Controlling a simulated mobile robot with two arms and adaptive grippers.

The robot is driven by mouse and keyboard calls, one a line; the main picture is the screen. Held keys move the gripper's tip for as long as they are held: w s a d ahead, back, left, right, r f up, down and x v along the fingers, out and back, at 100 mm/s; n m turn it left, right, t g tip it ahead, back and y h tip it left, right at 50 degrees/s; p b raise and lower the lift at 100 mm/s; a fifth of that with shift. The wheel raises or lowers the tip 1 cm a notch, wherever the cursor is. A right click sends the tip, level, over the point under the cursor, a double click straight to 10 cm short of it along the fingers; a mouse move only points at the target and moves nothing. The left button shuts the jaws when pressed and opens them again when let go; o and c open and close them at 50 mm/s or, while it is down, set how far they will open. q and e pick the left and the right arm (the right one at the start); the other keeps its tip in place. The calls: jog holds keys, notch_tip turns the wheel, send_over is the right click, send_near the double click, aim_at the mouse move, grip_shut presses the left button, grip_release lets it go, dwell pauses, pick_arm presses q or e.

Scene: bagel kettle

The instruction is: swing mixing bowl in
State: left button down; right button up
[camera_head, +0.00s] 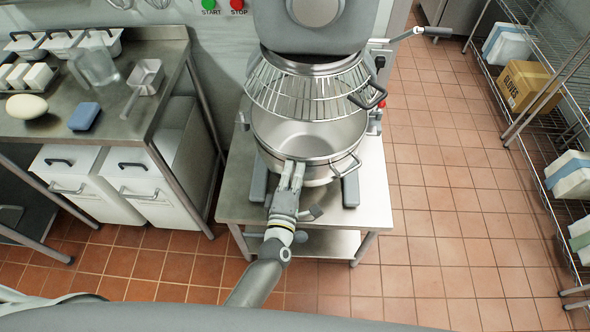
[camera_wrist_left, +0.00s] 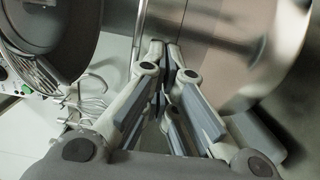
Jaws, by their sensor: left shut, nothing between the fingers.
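The steel mixing bowl (camera_head: 325,140) sits in the mixer, below the wire guard (camera_head: 305,95) and the grey mixer head (camera_head: 315,25). A loop handle (camera_head: 346,168) shows on the bowl's front right. My left gripper (camera_head: 292,168) is shut and empty, with its fingers at the bowl's front wall. I cannot tell whether they touch it. In the left wrist view the gripper (camera_wrist_left: 165,48) has its fingertips together, and a curved steel surface (camera_wrist_left: 240,35), likely the bowl, fills the upper right. My right gripper is not in view.
The mixer stands on a steel table (camera_head: 375,195). At left, a counter holds a grey scoop (camera_head: 147,75), a blue sponge (camera_head: 84,116) and a clear jug (camera_head: 94,66). A wire rack with a gloves box (camera_head: 528,86) stands right. The tiled floor between is clear.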

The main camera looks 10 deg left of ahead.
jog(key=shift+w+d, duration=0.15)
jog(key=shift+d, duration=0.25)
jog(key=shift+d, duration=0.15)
